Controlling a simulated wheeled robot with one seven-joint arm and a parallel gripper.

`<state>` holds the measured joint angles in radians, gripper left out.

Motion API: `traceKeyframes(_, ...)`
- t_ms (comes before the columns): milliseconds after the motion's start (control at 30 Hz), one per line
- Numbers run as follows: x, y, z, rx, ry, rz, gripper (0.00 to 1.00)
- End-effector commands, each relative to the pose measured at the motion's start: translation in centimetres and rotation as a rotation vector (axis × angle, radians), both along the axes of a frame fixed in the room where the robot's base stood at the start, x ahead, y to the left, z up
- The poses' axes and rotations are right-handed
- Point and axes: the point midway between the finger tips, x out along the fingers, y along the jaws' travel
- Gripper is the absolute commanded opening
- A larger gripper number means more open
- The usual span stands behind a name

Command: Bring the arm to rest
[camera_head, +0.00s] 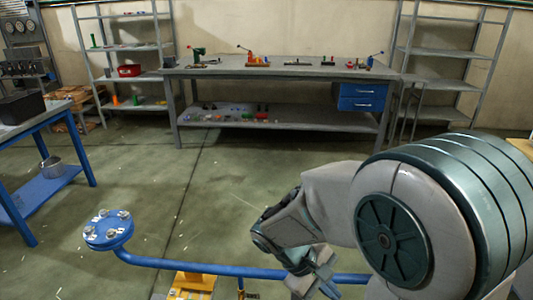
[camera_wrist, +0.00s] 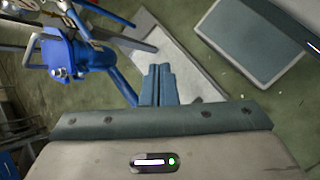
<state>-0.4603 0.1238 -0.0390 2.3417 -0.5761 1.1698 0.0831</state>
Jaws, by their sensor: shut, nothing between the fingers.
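My gripper (camera_wrist: 158,72) shows in the wrist view with its two fingers together, shut and empty, over the floor and a light flat surface. In the head view my arm is at the lower right, bent, and hides part of a blue pipe. The gripper's fingertips cannot be made out clearly there.
A blue pipe (camera_head: 200,266) with a round bolted flange (camera_head: 108,230) runs low across the front; blue pipework (camera_wrist: 75,52) also shows in the wrist view. A blue table (camera_head: 30,135) stands left. A workbench (camera_head: 270,71) and shelves (camera_head: 445,52) line the back wall. The middle floor is clear.

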Motion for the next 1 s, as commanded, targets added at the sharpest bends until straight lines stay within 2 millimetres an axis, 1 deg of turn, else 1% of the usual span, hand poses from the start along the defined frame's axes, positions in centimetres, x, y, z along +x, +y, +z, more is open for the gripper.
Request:
traceKeyframes(33,-0.6,-0.5,2.6,0.064,-0.041,-0.064,0.00)
traceKeyframes(267,-2.8,-1.2,9.1,0.329,-0.230,-0.315,0.00)
traceKeyframes(400,-3.7,-1.3,13.2,0.474,-0.368,-0.451,0.00)
traceKeyframes(500,-4.1,-1.3,15.5,0.556,-0.460,-0.526,0.00)
traceKeyframes(600,-4.2,-1.3,17.3,0.616,-0.530,-0.579,0.00)
traceKeyframes(700,-4.4,-1.2,18.2,0.650,-0.573,-0.610,0.00)
traceKeyframes(800,-4.4,-1.2,18.4,0.665,-0.591,-0.622,0.00)
traceKeyframes(1000,-4.4,-1.2,18.4,0.666,-0.592,-0.623,0.00)
